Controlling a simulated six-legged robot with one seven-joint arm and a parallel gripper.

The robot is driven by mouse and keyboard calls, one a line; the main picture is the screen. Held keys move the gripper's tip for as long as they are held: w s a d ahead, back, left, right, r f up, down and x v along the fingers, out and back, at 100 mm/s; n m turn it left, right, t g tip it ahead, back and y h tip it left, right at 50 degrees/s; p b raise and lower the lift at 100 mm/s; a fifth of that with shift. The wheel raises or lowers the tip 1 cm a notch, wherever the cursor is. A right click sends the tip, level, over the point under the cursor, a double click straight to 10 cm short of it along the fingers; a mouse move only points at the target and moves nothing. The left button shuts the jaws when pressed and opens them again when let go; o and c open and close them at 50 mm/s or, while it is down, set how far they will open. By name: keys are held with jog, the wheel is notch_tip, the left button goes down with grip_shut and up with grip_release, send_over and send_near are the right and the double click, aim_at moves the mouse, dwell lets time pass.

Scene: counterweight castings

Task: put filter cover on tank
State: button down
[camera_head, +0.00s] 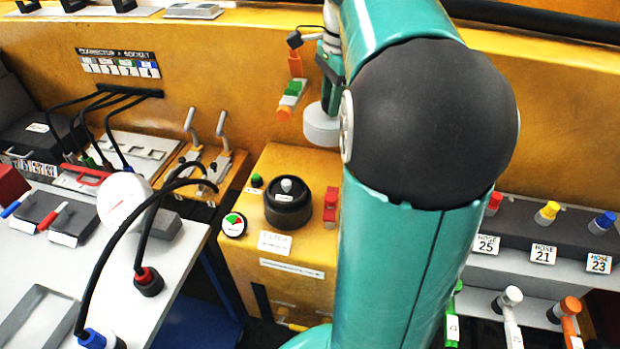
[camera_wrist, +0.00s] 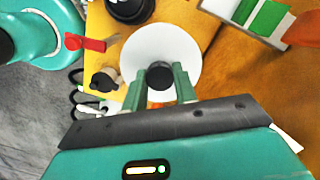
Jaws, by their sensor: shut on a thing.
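The filter cover is a white round disc with a dark knob. It shows in the wrist view (camera_wrist: 152,42) and partly behind my arm in the head view (camera_head: 319,130). My gripper (camera_wrist: 160,80) is shut on the knob, one finger on each side, and holds the disc over the yellow tank's far right part. The yellow tank (camera_head: 283,165) carries a black round filter housing (camera_head: 288,213) with a light stub in its centre. The housing also shows at the top of the wrist view (camera_wrist: 130,9). The cover is apart from the housing; its exact height is unclear.
On the tank are a red fitting (camera_head: 331,206), a green-topped knob (camera_head: 257,181) and a pressure gauge (camera_head: 234,224). Two levers (camera_head: 222,135) stand at left. A grey bench (camera_head: 172,270) with black hoses is at left front. Hose racks (camera_head: 525,215) are at right.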

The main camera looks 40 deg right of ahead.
notch_tip(320, 180, down, 17)
jog(key=shift+s+r, duration=0.1)
dwell(0.4)
jog(key=shift+f, duration=0.2)
jog(key=c, duration=1.1)
grip_release()
